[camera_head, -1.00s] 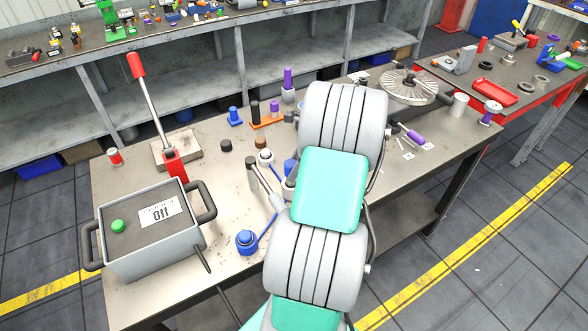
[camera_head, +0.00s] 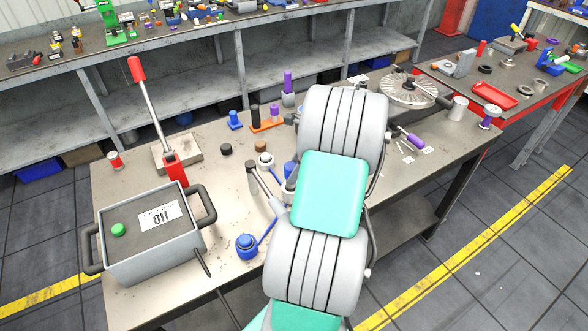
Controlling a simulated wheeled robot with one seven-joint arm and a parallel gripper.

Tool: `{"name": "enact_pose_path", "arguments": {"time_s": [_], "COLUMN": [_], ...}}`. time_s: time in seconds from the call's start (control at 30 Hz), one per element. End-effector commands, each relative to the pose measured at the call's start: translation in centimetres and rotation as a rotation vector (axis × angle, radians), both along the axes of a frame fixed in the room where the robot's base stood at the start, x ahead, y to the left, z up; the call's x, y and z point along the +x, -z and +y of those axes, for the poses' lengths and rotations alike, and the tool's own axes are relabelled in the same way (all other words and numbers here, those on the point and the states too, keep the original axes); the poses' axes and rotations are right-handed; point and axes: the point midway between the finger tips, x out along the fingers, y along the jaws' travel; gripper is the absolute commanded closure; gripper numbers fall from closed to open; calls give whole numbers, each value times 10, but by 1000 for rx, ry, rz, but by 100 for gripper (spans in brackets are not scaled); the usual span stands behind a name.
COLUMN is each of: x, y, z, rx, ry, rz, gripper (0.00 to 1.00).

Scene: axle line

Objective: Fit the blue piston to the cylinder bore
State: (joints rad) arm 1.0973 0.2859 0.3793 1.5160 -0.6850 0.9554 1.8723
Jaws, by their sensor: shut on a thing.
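My gripper is hidden behind my own grey and teal arm, so its fingers and what is between them do not show. A blue upright part (camera_head: 289,169), which may be the blue piston, shows partly just left of my arm. Its lower end is close to a pale grey cylinder (camera_head: 286,188), also partly covered by my arm. I cannot tell whether the blue part is inside the bore, touching it or above it. Another blue part (camera_head: 235,120) stands upright farther back on the workbench.
The workbench (camera_head: 215,185) carries a grey box with a green button (camera_head: 150,245), a red-handled lever press (camera_head: 170,150), a blue round part with a rod (camera_head: 247,246) and an orange tray (camera_head: 267,125). A finned disc (camera_head: 408,88) lies behind my arm. Bare bench lies left of centre.

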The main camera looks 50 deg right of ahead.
Motion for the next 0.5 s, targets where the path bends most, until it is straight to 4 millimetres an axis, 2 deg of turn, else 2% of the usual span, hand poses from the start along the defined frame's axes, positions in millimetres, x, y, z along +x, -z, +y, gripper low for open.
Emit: {"name": "enact_pose_path", "arguments": {"time_s": [0.5], "x": [0], "y": [16], "z": [0], "rx": [-1], "ry": [-1], "rz": [-1], "gripper": [100]}}
